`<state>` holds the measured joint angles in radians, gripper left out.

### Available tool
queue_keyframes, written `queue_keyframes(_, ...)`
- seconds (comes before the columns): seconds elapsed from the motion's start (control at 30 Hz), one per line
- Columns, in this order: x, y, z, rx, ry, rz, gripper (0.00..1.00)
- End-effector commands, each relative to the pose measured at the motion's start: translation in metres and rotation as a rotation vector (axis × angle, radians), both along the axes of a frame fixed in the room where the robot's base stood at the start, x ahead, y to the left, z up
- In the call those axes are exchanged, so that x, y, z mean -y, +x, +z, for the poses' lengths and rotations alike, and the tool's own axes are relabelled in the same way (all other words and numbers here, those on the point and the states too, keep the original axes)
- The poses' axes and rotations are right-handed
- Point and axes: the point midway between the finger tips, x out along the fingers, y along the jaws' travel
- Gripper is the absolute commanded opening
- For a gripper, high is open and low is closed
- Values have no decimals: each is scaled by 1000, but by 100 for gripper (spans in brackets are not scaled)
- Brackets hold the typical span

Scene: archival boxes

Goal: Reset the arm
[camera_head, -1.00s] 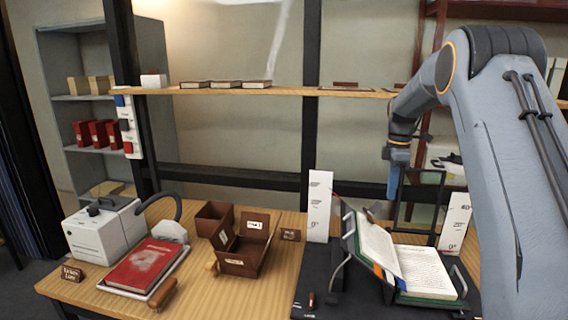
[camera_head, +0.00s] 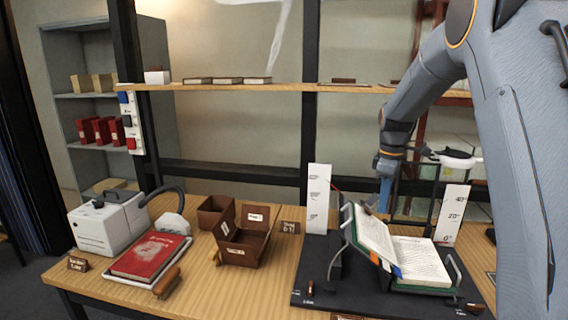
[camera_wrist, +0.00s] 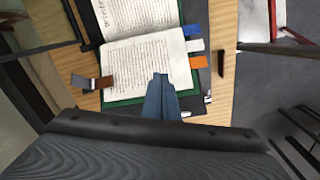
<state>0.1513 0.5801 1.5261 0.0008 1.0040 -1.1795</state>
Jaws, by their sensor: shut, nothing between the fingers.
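My gripper (camera_head: 384,194) hangs from the arm at the right, its blue fingers pointing down behind the open book (camera_head: 415,262). In the wrist view the blue fingers (camera_wrist: 162,80) are together and empty, and overlap the lower edge of the book page (camera_wrist: 150,58). Whether they touch the page cannot be told; they appear above it. The book lies open on a cradle (camera_head: 455,275) on a dark board (camera_head: 315,268), with orange, white and blue tabs at its edge.
White scale cards (camera_head: 318,190) and (camera_head: 453,215) stand either side of the cradle. A brown open box (camera_head: 243,248), red book (camera_head: 150,256), brush (camera_head: 167,283) and white machine (camera_head: 105,225) stand on the wooden table. A shelf (camera_head: 290,88) runs behind.

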Motion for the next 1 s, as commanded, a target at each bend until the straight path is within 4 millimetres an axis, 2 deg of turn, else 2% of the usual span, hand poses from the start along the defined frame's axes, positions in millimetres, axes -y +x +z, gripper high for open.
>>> queue_keyframes(0.17, -29, -53, -17, 19, 8, -210, 0)
queue_keyframes(0.4, -70, -160, -53, 58, 36, -594, 0)
queue_keyframes(0.5, -83, -207, -69, 70, 51, -744, 0)
queue_keyframes(0.63, -93, -257, -87, 81, 70, -898, 0)
queue_keyframes(0.7, -96, -276, -94, 85, 78, -958, 0)
queue_keyframes(0.8, -99, -292, -99, 87, 84, -1009, 0)
queue_keyframes(1.0, -100, -298, -101, 88, 86, -1028, 0)
